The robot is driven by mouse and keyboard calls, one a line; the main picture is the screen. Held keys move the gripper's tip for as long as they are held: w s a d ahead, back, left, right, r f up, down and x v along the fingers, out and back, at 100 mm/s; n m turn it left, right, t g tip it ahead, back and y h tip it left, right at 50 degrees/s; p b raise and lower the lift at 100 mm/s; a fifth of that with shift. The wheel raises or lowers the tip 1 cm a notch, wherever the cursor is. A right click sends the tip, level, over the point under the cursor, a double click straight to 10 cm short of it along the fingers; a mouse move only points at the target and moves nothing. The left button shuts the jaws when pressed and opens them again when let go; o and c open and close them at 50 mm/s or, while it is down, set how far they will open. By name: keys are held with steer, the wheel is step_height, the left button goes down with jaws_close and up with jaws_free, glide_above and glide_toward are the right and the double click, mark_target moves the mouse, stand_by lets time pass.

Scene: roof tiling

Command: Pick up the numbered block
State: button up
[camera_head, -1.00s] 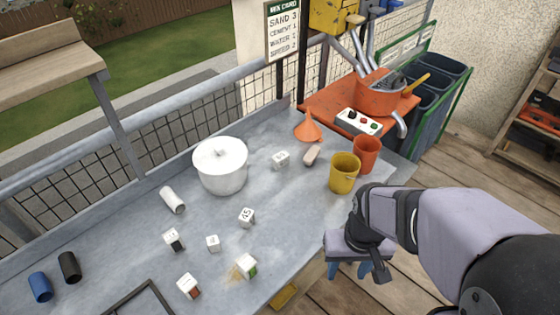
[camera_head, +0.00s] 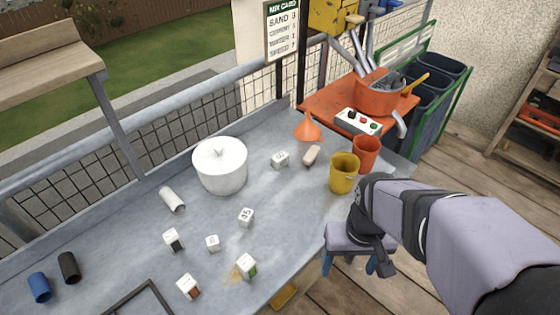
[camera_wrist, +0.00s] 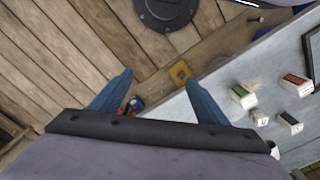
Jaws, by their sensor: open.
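Several white marked blocks lie on the grey metal bench (camera_head: 130,225). One block has a dark number that looks like 45 (camera_head: 246,217). A block with a green face (camera_head: 246,266) lies near the front edge and shows in the wrist view (camera_wrist: 243,97). A red-faced block (camera_head: 189,286), a black-faced block (camera_head: 173,240), a small block (camera_head: 212,243) and a block near the pot (camera_head: 280,159) lie apart. My gripper (camera_head: 352,266) is open and empty, off the bench's front edge, right of the blocks. Its blue fingers show in the wrist view (camera_wrist: 160,78).
A white lidded pot (camera_head: 220,168) stands at the bench's back. A yellow bucket (camera_head: 344,173) and an orange cup (camera_head: 366,153) stand near my arm. An orange funnel (camera_head: 308,128), white cylinder (camera_head: 172,200) and dark frame (camera_head: 145,298) are on the bench.

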steer(key=w+d+r+n+t+h+b, duration=0.1)
steer(key=w+d+r+n+t+b, duration=0.3)
steer(key=w, duration=0.6)
steer(key=w+d+f+n+t+h+b, duration=0.1)
steer(key=w+d+n+t+h, duration=0.1)
steer(key=w+n, duration=0.6)
steer(key=w+a+r+n+t+y+b, duration=0.1)
steer(key=w+n+t, duration=0.15)
steer(key=w, duration=0.45)
steer(key=w+a+r+n+t+b, duration=0.1)
steer(key=w+r+n+b, duration=0.15)
steer(key=w, duration=0.45)
steer(key=n+y+b, duration=0.6)
steer(key=n+y, duration=0.5)
steer(key=n, duration=1.6)
glide_above(283, 160)
step_height(283, 160, down, 4)
steer(key=f, duration=0.1)
steer(key=shift+t, duration=0.35)
steer(key=shift+s+d+f, duration=0.1)
steer(key=shift+f, duration=2.35)
steer(key=shift+s+d+f, duration=0.1)
steer(key=shift+f, duration=2.35)
step_height(283, 160, down, 3)
steer(key=shift+f, duration=0.2)
steer(key=shift+p+x, duration=0.4)
steer(key=shift+x, duration=0.6)
steer(key=shift+w+a, duration=0.35)
steer(key=shift+w, duration=0.05)
